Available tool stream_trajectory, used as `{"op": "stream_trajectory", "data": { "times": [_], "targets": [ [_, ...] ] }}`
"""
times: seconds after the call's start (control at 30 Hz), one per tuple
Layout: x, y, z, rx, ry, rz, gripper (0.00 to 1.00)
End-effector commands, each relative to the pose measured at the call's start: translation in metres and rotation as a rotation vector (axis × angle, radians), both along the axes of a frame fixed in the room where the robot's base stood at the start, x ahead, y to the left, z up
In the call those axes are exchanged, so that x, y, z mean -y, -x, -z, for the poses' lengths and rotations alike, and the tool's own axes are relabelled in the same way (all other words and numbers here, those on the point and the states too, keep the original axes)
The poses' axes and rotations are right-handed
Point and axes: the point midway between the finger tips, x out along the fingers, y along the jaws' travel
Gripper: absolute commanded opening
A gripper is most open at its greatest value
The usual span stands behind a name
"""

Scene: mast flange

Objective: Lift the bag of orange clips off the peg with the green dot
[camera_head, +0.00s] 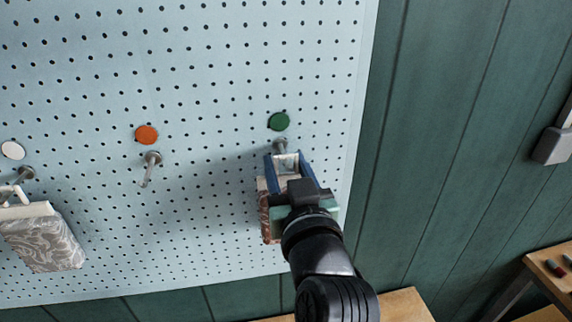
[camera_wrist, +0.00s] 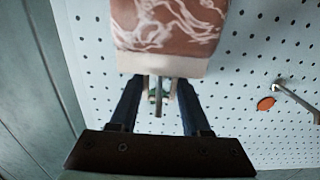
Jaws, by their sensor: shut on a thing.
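The green dot (camera_head: 279,121) is on the pegboard, with its peg (camera_head: 280,145) just below it. A bag with a reddish-brown, white-patterned front (camera_head: 266,212) hangs below that peg, partly hidden by my gripper. My gripper (camera_head: 287,164) is shut on the bag's pale top piece, its blue fingers either side of it close to the peg. In the wrist view the bag (camera_wrist: 168,25) fills the top centre, and the peg (camera_wrist: 158,105) shows between the fingers with green behind it. I cannot tell whether the top piece is still around the peg. The clips are not visible.
An orange dot (camera_head: 146,135) marks an empty peg (camera_head: 150,168) to the left. A grey patterned bag (camera_head: 45,240) hangs at the far left below a white dot (camera_head: 13,150). The pegboard (camera_head: 210,60) ends at a green plank wall (camera_head: 450,130). Wooden surfaces stand below.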

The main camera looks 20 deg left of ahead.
Motion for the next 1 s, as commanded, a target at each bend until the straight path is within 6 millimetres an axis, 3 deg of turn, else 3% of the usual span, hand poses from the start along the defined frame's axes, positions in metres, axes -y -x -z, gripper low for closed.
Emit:
{"op": "stream_trajectory", "data": {
  "times": [0.03, 0.1, 1.0],
  "targets": [
    [0.000, 0.000, 0.000, 0.000, 0.000, 0.000, 0.10],
    [0.000, 0.000, 0.000, 0.000, 0.000, 0.000, 0.00],
    [0.005, 0.007, -0.016, 0.001, -0.002, 0.001, 0.00]
  ]
}}
